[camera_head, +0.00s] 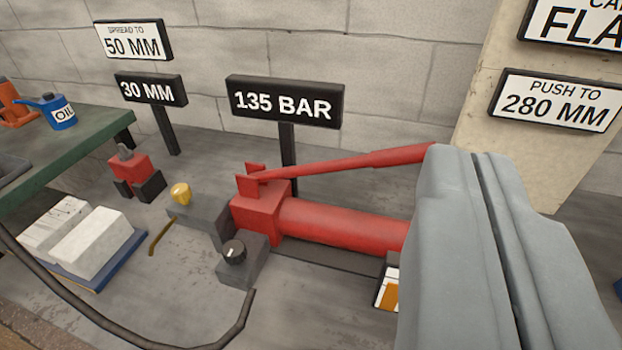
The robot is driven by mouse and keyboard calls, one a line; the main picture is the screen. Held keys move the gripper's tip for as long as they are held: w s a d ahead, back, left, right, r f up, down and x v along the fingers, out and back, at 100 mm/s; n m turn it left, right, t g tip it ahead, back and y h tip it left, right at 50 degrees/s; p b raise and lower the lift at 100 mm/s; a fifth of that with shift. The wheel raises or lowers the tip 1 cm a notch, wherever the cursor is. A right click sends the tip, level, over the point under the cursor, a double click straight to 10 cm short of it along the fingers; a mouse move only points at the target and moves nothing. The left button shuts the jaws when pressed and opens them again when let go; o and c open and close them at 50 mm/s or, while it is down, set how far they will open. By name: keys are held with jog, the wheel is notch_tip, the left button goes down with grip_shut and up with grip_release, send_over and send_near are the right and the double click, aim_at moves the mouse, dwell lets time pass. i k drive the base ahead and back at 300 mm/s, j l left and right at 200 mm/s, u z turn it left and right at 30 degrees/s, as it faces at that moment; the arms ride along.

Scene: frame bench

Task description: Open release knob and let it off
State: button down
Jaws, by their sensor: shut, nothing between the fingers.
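A round black knob (234,251) with a pale mark on top sits on a small dark block in front of the red hand pump (340,224). A brass-yellow knob (181,194) stands on another grey block behind and to the left. No label shows which of them is the release knob. The pump's red lever (345,161) slopes up to the right and passes behind my gripper. My gripper (474,158) is shut and empty at the right, large and close to the camera. It is well to the right of both knobs and hides the pump's right end.
A black hose (130,338) curves across the front left. Left are a red-and-black tool (130,175), white blocks (92,242) on a blue base, and a green bench (75,160). A "135 BAR" sign (284,101) stands behind the pump. Bare floor lies left of the black knob.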

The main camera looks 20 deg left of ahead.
aim_at(235, 251)
jog(key=k+u, duration=0.25)
jog(key=k, duration=0.5)
jog(key=k+j+u, duration=0.25)
jog(key=k, duration=0.45)
jog(key=i+l, duration=0.15)
jog(key=i, duration=0.25)
jog(key=i+l+u, duration=0.1)
jog(key=i, duration=0.3)
